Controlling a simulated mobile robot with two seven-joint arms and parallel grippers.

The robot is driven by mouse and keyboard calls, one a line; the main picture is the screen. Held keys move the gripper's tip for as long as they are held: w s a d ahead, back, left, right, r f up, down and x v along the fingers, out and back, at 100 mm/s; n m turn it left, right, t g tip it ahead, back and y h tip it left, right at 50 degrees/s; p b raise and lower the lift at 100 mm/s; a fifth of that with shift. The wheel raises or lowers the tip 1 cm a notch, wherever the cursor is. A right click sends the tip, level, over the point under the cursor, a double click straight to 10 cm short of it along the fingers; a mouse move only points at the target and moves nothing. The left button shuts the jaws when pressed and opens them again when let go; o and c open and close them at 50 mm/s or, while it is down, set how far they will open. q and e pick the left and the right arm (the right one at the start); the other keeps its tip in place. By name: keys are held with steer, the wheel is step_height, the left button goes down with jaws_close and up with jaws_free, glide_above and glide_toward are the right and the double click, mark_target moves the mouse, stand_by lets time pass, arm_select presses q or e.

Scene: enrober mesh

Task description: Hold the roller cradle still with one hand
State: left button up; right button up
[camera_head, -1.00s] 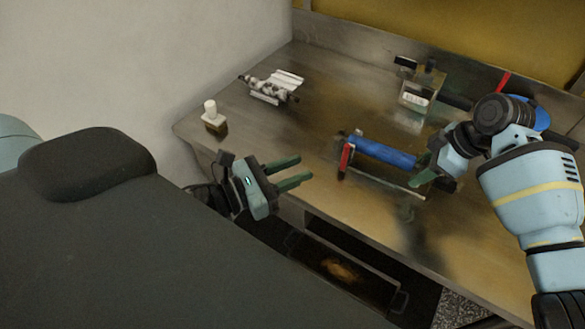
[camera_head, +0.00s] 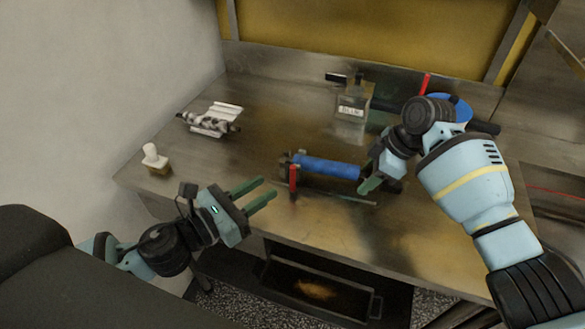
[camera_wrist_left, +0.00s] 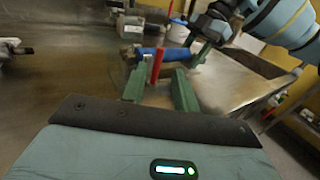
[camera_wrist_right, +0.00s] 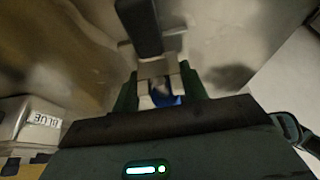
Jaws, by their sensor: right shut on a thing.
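The roller cradle, a metal frame holding a blue roller (camera_head: 328,168), lies on the steel table, with a red upright piece (camera_head: 293,182) at its left end. My right gripper (camera_head: 370,180) is shut on the cradle's right end. In the right wrist view, a grey metal end piece (camera_wrist_right: 158,69) sits between its fingers, with a bit of blue behind.
A silver roller part (camera_head: 210,122) lies at the back left. A white-knobbed block (camera_head: 154,158) stands at the left edge. A dark tray (camera_head: 318,291) sits below the table front.

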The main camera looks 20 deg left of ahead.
arm_select(q)
glide_above(293, 189)
steer(key=shift+w+a, duration=0.1)
steer(key=shift+w, duration=0.2)
stand_by(0.3)
jaws_close()
